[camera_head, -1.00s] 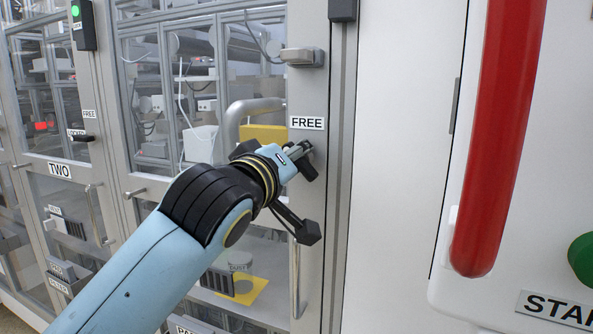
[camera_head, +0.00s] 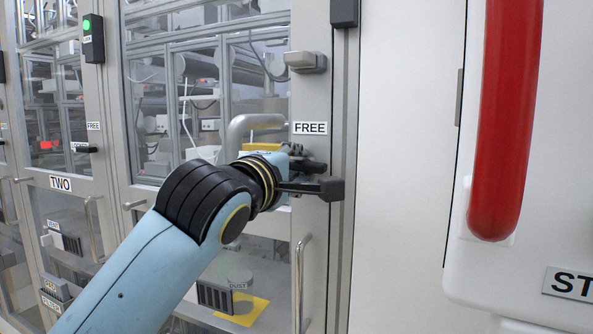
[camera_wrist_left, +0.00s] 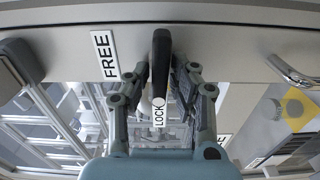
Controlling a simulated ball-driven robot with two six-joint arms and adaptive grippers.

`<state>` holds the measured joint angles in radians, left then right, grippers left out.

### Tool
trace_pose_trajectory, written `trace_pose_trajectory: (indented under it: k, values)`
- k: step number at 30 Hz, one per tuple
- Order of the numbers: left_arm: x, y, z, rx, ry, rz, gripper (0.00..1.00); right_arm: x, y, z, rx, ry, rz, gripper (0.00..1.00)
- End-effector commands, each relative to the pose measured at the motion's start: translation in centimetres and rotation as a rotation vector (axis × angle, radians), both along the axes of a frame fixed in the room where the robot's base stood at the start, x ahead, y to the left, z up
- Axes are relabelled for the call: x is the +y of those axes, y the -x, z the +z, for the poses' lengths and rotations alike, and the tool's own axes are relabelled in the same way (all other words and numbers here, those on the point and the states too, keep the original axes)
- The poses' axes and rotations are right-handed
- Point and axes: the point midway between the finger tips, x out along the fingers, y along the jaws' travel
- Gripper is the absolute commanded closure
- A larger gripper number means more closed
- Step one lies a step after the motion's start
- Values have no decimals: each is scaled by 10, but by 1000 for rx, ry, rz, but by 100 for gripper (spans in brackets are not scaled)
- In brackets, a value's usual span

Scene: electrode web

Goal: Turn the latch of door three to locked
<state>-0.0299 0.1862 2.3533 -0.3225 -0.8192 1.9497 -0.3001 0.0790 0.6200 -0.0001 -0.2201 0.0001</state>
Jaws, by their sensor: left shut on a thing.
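The latch of door three is a black lever (camera_wrist_left: 161,58) on the grey door frame, seen in the left wrist view. My left gripper (camera_wrist_left: 163,80) has its two fingers on either side of it, shut on the lever. The lever's free end points at a white LOCK label (camera_wrist_left: 158,112). A FREE label (camera_wrist_left: 104,55) is beside it in the wrist view; in the head view this label (camera_head: 310,128) is just above my left gripper (camera_head: 296,160). In the head view the gripper and wrist hide most of the latch. My right gripper is not in view.
A grey catch (camera_head: 305,62) sits above the FREE label and a vertical bar handle (camera_head: 301,280) below the gripper. Door two's black latch (camera_head: 87,149) is at the left. A large red handle (camera_head: 503,120) stands out from the white unit at the right.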

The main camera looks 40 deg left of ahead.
Motion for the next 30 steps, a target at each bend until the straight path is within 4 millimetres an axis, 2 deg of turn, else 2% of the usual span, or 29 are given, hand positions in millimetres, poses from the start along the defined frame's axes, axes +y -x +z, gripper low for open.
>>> trace_pose_trajectory:
  k: [19,20,23,30]
  values:
    - [0,0,0,-14,50,0,100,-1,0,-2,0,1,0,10]
    - [0,0,0,-14,50,0,76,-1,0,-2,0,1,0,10]
    - [0,0,0,-13,50,0,63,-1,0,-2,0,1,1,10]
    - [0,0,0,-13,50,0,62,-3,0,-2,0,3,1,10]
